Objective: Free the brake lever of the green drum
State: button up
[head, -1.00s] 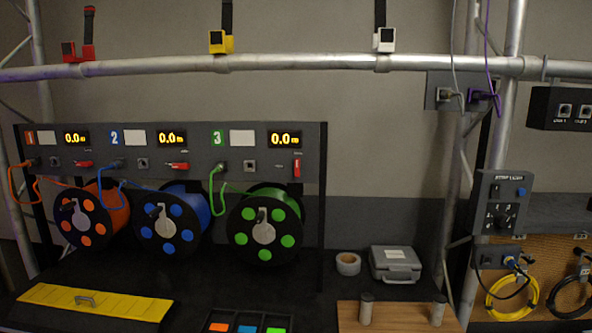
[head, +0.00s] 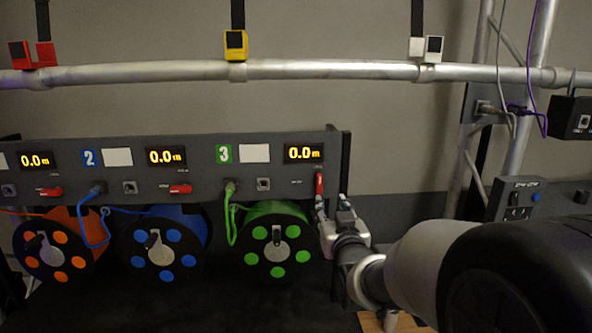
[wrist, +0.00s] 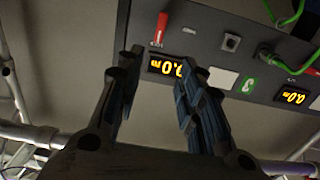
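The green drum (head: 277,247) hangs under the third section of the grey panel. Its red brake lever (head: 319,184) stands upright at the right end of the panel, below a display reading 0.0 m. The lever also shows in the wrist view (wrist: 160,28), where the panel appears upside down, just beyond the fingertips. My gripper (head: 331,203) is just below and slightly right of the lever in the head view. In the wrist view my gripper (wrist: 160,65) is open with nothing between its fingers. I cannot tell whether a fingertip touches the lever.
The blue drum (head: 166,248) and orange drum (head: 54,255) hang to the left, their red levers (head: 180,189) lying sideways. A green cable (head: 231,215) runs from the panel to the green drum. A truss tube (head: 330,69) crosses above the panel.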

aim_at(320, 178)
jog(key=w, duration=1.7)
jog(key=shift+w+d+r, duration=0.1)
jog(key=shift+w+d, duration=0.05)
jog(key=shift+w, duration=0.05)
jog(key=shift+c, duration=0.4)
grip_shut()
